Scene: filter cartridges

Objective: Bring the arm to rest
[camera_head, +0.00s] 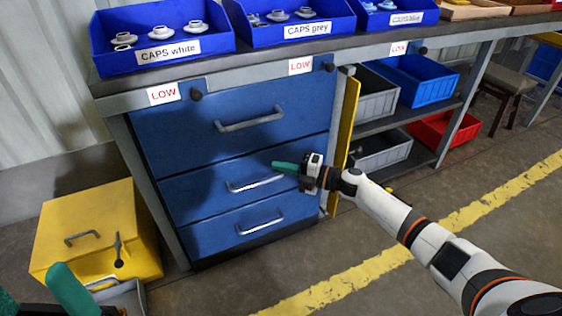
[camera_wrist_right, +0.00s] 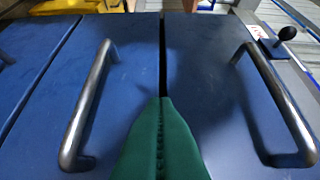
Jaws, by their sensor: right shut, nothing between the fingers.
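My right arm (camera_head: 425,238) reaches in from the lower right of the head view. My right gripper (camera_head: 279,167) has green fingers, is shut and empty, and is in front of the blue drawer cabinet (camera_head: 185,137), close to the middle drawer's handle (camera_head: 254,184). In the right wrist view the closed green fingers (camera_wrist_right: 160,130) point at the drawer fronts, between two metal handles (camera_wrist_right: 88,105). I cannot tell whether the fingertips touch the cabinet. A green finger of my left gripper (camera_head: 72,290) shows at the lower left; its opening is not clear.
All drawers look shut. Blue bins of caps (camera_head: 220,42) stand on the bench top. Shelves to the right hold grey, blue (camera_head: 425,82) and red bins (camera_head: 445,130). A yellow box (camera_head: 85,220) stands at the left. The floor with its yellow line (camera_head: 370,268) is clear.

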